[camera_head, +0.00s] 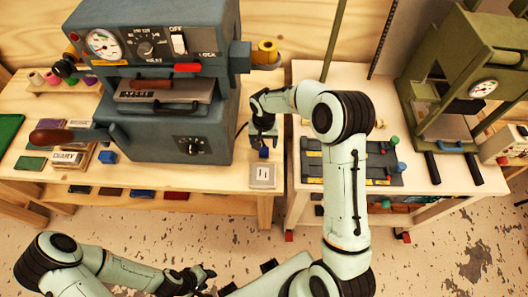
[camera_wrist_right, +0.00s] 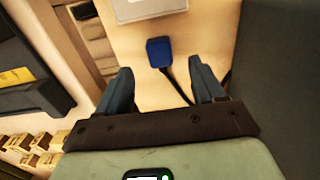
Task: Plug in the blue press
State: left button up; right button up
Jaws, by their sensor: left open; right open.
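The blue press (camera_head: 165,85) stands on the left wooden table. A small blue plug (camera_head: 263,153) lies on that table to the right of the press, and it also shows in the right wrist view (camera_wrist_right: 159,52). Its black cord (camera_wrist_right: 178,88) runs back between my right fingers. A pale socket plate (camera_head: 262,177) with two dark slots is at the table's front edge, apart from the plug; its edge shows in the right wrist view (camera_wrist_right: 150,9). My right gripper (camera_head: 263,136) is open just behind the plug, its fingers on either side of the cord. My left gripper (camera_head: 206,281) is open and empty, low in front of the table.
A green press (camera_head: 465,75) and a dark tray (camera_head: 350,165) stand on the right table. A yellow spool (camera_head: 266,50) sits behind my right gripper. The blue press's side is close beside my right gripper. Stamps and small blocks (camera_head: 72,158) lie at the left.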

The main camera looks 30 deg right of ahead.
aim_at(264, 150)
notch_tip(264, 150, down, 5)
jog(key=shift+w+d+f+p, duration=0.1)
jog(key=shift+w+p, duration=0.05)
jog(key=shift+p, duration=0.15)
dwell(0.4)
jog(key=c, duration=1.1)
